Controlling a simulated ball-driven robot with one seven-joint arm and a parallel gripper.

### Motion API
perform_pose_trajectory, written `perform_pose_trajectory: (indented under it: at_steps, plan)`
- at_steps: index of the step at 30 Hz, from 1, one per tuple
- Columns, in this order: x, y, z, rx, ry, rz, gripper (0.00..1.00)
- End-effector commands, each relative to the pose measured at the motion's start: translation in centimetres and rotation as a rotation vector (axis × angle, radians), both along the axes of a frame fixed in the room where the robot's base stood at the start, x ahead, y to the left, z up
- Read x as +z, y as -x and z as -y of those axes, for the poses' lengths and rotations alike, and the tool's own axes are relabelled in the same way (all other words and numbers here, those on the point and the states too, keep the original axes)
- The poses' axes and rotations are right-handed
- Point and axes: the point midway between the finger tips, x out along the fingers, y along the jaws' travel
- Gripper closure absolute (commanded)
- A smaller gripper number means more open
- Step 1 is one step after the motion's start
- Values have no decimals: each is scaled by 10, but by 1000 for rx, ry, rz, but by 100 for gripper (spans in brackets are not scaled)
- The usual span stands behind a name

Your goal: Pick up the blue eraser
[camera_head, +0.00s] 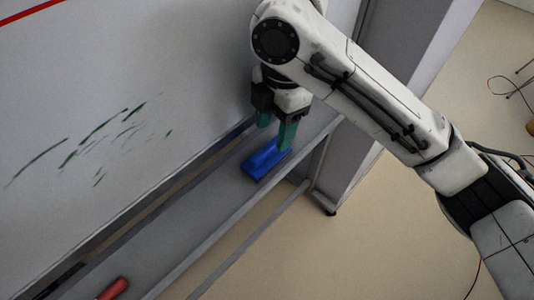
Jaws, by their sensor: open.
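The blue eraser (262,163) lies on the grey tray (205,203) below the whiteboard, near the tray's far end. My gripper (276,136) points down just above the eraser, with its two green fingers apart. The right finger reaches close to the eraser's upper right part and overlaps it in the picture; I cannot tell whether it touches. The left finger is at the whiteboard side, behind the eraser.
The whiteboard (100,70) rises along the left, with green marker strokes (95,135) on it. A red object (113,289) lies on the tray at bottom left. A grey post (345,165) stands beyond the tray's far end. The tray between eraser and red object is clear.

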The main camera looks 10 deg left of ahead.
Motion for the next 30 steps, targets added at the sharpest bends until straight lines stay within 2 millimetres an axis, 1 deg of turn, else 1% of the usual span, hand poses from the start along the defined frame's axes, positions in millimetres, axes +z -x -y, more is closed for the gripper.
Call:
perform_pose_trajectory:
  at_steps: [5, 12, 15, 23, 26, 30]
  plan:
    - [-11, 2, -3, 0, -1, -1, 43]
    - [-43, 4, -10, -4, 0, -1, 43]
    - [-52, 5, -11, -2, 0, 1, 43]
    - [-56, 5, -11, -1, -1, 1, 43]
    - [-55, 5, -11, -1, -1, 1, 51]
    - [-55, 5, -11, -2, -1, 1, 64]
